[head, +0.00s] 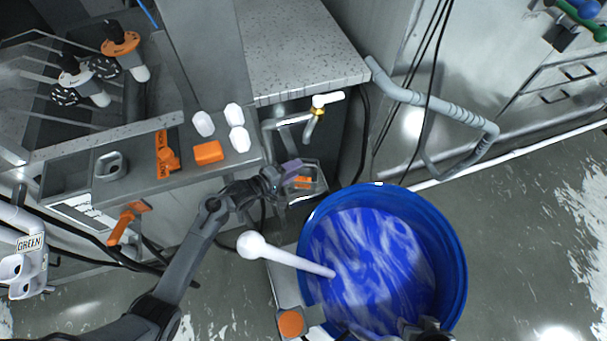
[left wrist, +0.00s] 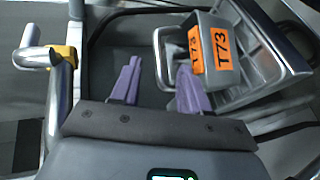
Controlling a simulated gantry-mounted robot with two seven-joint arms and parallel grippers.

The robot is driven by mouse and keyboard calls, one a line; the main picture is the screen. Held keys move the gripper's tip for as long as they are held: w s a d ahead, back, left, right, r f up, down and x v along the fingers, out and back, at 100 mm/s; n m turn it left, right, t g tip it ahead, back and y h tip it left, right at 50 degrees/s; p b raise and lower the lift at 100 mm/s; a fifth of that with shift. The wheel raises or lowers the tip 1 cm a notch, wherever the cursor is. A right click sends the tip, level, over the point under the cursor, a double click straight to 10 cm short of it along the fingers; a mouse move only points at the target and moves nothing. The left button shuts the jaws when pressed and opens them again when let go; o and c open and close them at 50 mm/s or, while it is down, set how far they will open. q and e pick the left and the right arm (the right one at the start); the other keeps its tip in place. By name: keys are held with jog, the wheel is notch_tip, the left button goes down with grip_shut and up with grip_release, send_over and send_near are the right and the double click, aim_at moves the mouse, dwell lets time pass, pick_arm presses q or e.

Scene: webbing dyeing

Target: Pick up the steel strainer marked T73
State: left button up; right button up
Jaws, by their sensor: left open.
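The steel strainer (head: 318,188) with an orange tag hangs or rests beside the blue tub, below the tap. In the left wrist view the steel strainer (left wrist: 262,82) fills the upper right, with two orange T73 labels and a wire loop facing my fingers. My left gripper (head: 284,171) is at the strainer's upper left side in the head view. Its purple fingers (left wrist: 158,85) are open with nothing between them. The right fingertip is close to the loop; I cannot tell whether they touch. My right gripper is not clearly seen.
A blue tub (head: 458,255) of blue liquid stands to the right, with a white ladle-like rod (head: 285,256) across its rim. The tap (head: 318,106) is above the strainer. A shelf holds an orange block (head: 208,152) and white pieces (head: 203,124). A bent pipe (head: 455,105) stands behind the tub.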

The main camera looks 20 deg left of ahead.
pick_arm(q)
jog(key=shift+x, duration=1.35)
grip_shut()
